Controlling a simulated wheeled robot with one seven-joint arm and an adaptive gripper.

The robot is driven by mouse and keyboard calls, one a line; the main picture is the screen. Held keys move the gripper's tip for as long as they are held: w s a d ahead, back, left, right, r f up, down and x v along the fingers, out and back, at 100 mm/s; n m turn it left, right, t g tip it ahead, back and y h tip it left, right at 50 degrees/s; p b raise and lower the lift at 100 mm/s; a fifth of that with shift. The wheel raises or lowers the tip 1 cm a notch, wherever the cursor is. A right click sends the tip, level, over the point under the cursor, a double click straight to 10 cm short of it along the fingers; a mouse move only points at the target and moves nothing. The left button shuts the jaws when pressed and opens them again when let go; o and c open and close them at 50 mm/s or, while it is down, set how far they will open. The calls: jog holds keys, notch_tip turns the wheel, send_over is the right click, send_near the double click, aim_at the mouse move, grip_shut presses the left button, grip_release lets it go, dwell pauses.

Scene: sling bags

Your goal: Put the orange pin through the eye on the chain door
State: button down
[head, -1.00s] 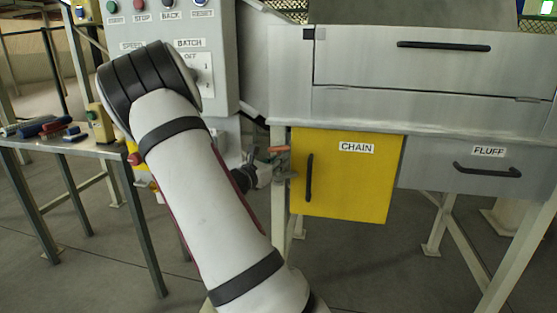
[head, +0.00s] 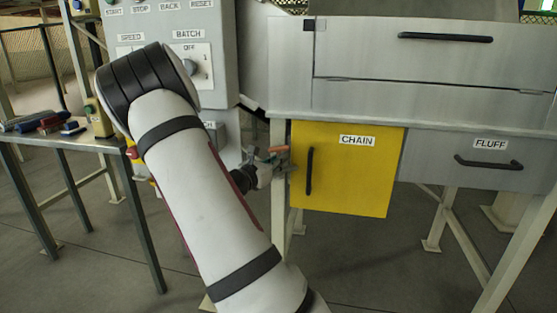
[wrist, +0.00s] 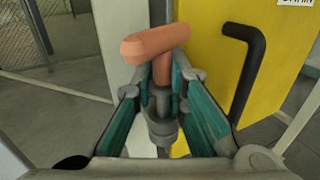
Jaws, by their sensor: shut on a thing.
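The orange pin (wrist: 158,45) has a bent orange handle and a grey lower part. My gripper (wrist: 161,75) is shut on it, with the fingertips just below the handle. In the head view the pin (head: 278,149) is beside the left edge of the yellow chain door (head: 345,185), with my gripper (head: 264,168) just below it. The door looks shut and has a black handle (head: 309,171). A grey cylindrical part (wrist: 162,128) shows below the pin between the fingers. I cannot tell whether it is the eye or part of the pin.
A grey FLUFF drawer (head: 480,165) is right of the door. A grey control box (head: 180,60) stands behind my arm. A side table (head: 60,137) at left holds several tools. A pale frame post (head: 279,190) stands close to the gripper.

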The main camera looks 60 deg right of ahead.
jog(key=shift+f+b, duration=0.3)
jog(key=shift+f, duration=0.2)
jog(key=c, duration=1.7)
grip_release()
jog(key=shift+o, duration=0.9)
jog(key=shift+s+f, duration=0.1)
jog(key=a, duration=1.2)
jog(key=shift+w+r, duration=0.2)
jog(key=shift+s+r, duration=0.1)
